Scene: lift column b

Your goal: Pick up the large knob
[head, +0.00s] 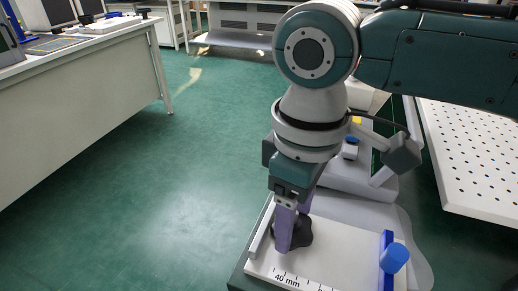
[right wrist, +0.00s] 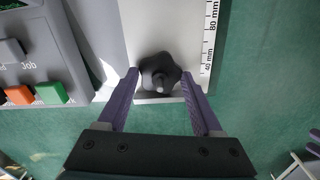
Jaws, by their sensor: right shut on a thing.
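The gripper is shut on the knob. I cannot tell whether the knob touches the plate.
The white plate (head: 335,262) carries a millimetre scale and a blue knob (head: 394,257) on a blue upright. A grey panel with coloured buttons (right wrist: 35,60) stands beside it. A perforated table (head: 475,150) is at right, a bench (head: 85,75) at left. Green floor between is clear.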

